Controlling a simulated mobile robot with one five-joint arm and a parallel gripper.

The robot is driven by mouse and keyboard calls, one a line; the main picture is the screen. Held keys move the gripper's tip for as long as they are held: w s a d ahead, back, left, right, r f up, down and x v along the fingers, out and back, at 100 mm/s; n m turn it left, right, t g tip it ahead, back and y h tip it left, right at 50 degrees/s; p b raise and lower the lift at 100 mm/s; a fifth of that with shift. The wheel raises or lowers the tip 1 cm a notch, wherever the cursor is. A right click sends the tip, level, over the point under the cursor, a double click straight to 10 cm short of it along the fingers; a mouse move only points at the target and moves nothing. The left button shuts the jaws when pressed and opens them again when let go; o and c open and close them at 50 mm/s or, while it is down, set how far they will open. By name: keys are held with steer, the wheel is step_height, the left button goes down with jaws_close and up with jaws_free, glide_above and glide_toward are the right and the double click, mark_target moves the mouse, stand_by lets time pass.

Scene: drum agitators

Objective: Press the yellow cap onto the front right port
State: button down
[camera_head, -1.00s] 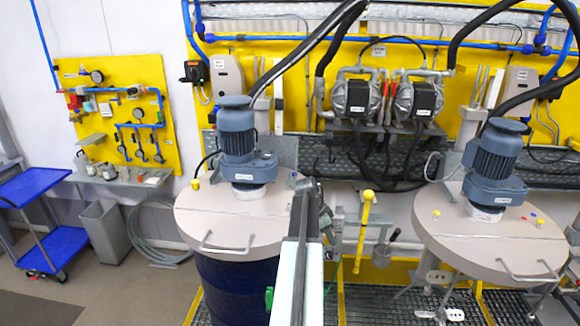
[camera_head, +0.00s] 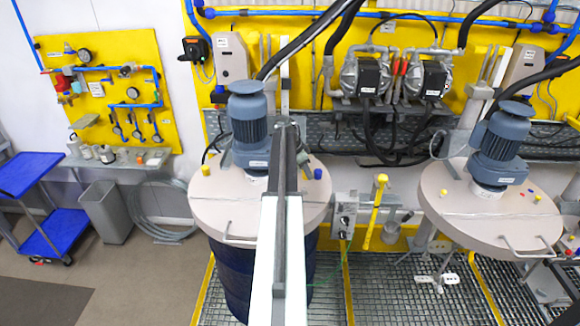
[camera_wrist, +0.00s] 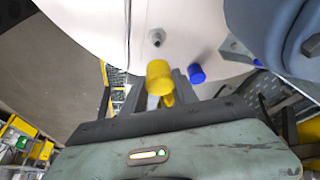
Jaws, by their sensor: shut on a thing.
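The yellow cap (camera_wrist: 160,77) is between the fingertips of my gripper (camera_wrist: 163,92) in the wrist view. My gripper is shut on it over the pale lid. A bare metal port stub (camera_wrist: 156,37) stands on the lid just beyond the cap and apart from it. A blue cap (camera_wrist: 196,73) is right of the yellow cap. In the head view my arm reaches over the left drum's lid (camera_head: 215,212). My arm hides the lid's middle.
A blue motor (camera_head: 248,125) stands on the lid close to my arm. Another yellow cap (camera_head: 205,170) is at the lid's left edge. A yellow-handled lever (camera_head: 377,205) stands right of the drum. A second lidded drum (camera_head: 460,215) with a motor is farther right.

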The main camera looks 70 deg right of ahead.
mark_target(304, 179)
steer(key=shift+w, duration=0.45)
steer(key=shift+s+f+b, duration=0.15)
steer(key=shift+f+b, duration=0.15)
step_height(304, 179, down, 4)
steer(key=b, duration=0.4)
steer(key=shift+f+b, duration=0.3)
steer(key=shift+f, duration=0.2)
steer(key=shift+w+f+b, duration=0.15)
steer(key=shift+w+b, duration=0.05)
steer(key=shift+b, duration=0.15)
steer(key=shift+f+b, duration=0.9)
steer(key=shift+f+b, duration=0.45)
